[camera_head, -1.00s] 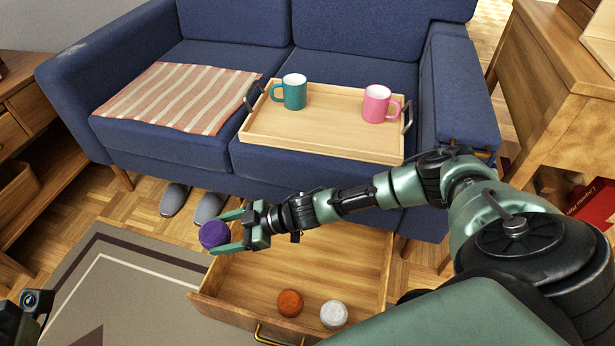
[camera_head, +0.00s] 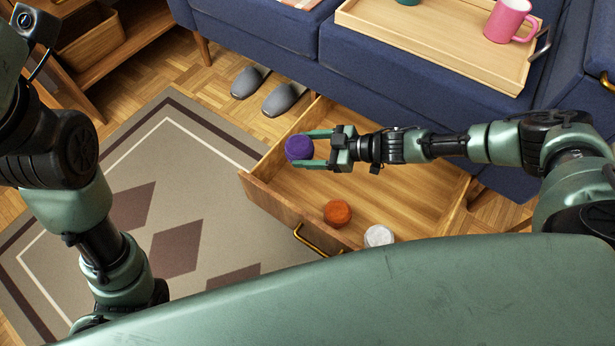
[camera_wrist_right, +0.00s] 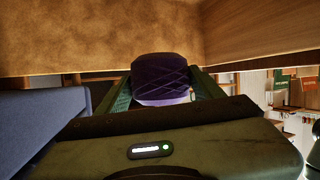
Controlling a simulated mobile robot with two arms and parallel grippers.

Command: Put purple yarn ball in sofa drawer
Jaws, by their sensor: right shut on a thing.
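The purple yarn ball (camera_head: 299,148) is held between the green fingers of my right gripper (camera_head: 312,147), which is shut on it. It also shows between the fingers in the right wrist view (camera_wrist_right: 160,75). In the head view the ball appears over the left side wall of the open sofa drawer (camera_head: 285,208); its exact height above the drawer is hard to tell. An orange yarn ball (camera_head: 337,213) and a white yarn ball (camera_head: 379,236) lie in the drawer near its front. My left arm shows at the left, but its gripper is out of frame.
The blue sofa (camera_head: 260,45) stands behind the drawer, with a wooden tray (camera_head: 430,42) and a pink mug (camera_head: 510,20) on it. Grey slippers (camera_head: 284,98) lie on the floor left of the drawer. A patterned rug (camera_head: 215,205) covers the floor at the left.

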